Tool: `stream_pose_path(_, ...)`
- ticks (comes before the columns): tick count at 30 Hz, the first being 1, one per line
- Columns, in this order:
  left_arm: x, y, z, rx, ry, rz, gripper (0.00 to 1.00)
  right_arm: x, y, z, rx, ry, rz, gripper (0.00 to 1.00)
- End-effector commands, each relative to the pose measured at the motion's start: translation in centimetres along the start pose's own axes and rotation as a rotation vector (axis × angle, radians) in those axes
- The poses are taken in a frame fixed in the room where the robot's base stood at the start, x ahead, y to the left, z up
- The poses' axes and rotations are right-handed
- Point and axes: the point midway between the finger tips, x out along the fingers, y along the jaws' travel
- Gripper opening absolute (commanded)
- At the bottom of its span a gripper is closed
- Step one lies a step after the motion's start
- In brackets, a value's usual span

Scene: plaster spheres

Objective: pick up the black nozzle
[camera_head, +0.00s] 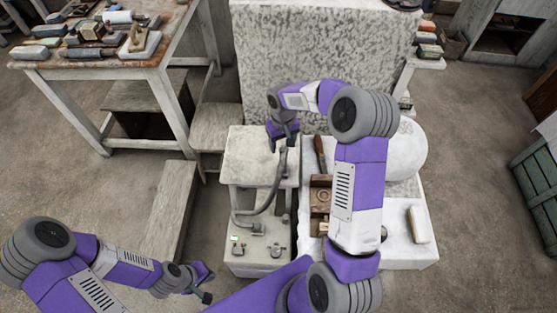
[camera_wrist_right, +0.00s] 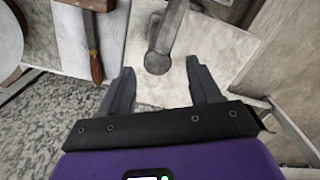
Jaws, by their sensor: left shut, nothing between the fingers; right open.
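A dark grey hose (camera_head: 270,203) curves up over the pale cabinet (camera_head: 240,147) in the head view. Its rounded end piece, which looks like the nozzle (camera_wrist_right: 157,61), shows in the right wrist view, dark grey rather than clearly black. My right gripper (camera_head: 282,145) is above the cabinet top and partly hides that end in the head view. In the wrist view its fingers (camera_wrist_right: 160,70) are open, and the nozzle appears between and just beyond their tips. I cannot tell whether they touch it. My left gripper (camera_head: 206,286) is shut and empty at the lower left, away from the cabinet.
A wooden-handled tool (camera_head: 320,150) lies right of the cabinet, beside a wooden box (camera_head: 320,200). A large white sphere (camera_head: 411,150) stands at the right. A speckled block (camera_head: 320,50) rises behind. A cluttered worktable (camera_head: 120,62) is at the back left. Open floor (camera_head: 470,190) lies right.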

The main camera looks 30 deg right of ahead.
Motion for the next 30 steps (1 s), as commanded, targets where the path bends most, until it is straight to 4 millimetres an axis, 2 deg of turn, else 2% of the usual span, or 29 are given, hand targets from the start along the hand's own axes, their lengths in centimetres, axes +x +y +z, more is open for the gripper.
stream_pose_path(3,0.5,-0.2,0.1,0.0,-0.002,0.0,0.0,1.5,0.1,0.1,0.001,-0.002,0.0,0.63)
stream_pose_path(8,0.9,-0.4,0.1,0.0,-0.003,0.0,0.0,2.9,0.0,0.2,0.0,-0.001,-0.002,0.63)
stream_pose_path(15,2.1,-0.8,0.0,0.0,-0.002,0.0,0.0,6.5,0.1,0.5,0.0,-0.002,-0.003,0.63)
stream_pose_path(23,2.1,-0.8,0.0,0.0,-0.002,0.0,0.0,7.0,0.1,0.4,0.0,0.002,-0.002,0.63)
stream_pose_path(24,2.1,-0.8,0.0,0.0,-0.002,0.0,0.0,7.0,0.1,0.4,0.0,0.001,-0.002,0.61)
stream_pose_path(26,2.1,-0.8,0.0,0.0,-0.002,0.0,0.0,6.9,0.1,0.4,0.0,0.001,-0.002,0.52)
stream_pose_path(30,2.1,-0.8,0.0,0.0,-0.002,0.0,0.0,6.9,0.1,0.4,0.0,0.001,-0.002,0.31)
